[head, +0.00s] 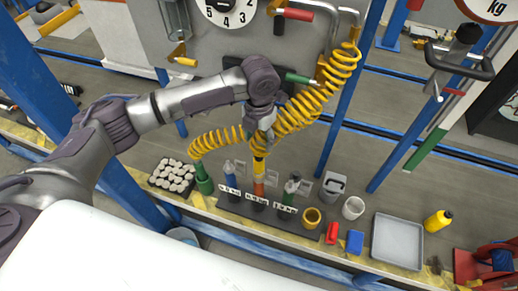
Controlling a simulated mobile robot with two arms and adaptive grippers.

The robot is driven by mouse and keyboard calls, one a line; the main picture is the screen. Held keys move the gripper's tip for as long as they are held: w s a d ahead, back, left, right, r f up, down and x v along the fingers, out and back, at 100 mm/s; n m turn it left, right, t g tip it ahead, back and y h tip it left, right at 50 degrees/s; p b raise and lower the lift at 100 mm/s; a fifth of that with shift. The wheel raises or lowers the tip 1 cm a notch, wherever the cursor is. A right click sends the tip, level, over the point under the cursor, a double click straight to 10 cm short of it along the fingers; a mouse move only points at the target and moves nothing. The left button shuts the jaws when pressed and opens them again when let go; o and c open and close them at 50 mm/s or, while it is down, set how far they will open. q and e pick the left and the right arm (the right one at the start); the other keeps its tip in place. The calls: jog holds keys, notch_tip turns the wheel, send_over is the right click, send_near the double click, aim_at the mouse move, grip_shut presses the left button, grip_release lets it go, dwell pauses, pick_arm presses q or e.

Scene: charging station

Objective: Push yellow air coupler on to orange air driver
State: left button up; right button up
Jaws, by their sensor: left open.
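The yellow air coupler (259,168) stands upright in the middle, below my left gripper, at the lower end of the yellow coiled hose (300,112). The orange air driver (259,189) stands upright in the black rack, directly under the coupler. The two look in line and meet in the picture; I cannot tell whether the coupler is fully seated. My left gripper (261,137) points down at the coupler's top end, with open fingers. The fingers partly hide the join of hose and coupler. My right gripper is not in view.
A tray of white pieces (173,177) lies left. Hose coils hang close to my wrist.

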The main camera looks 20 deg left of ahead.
pick_arm(q)
jog(key=shift+r, duration=1.5)
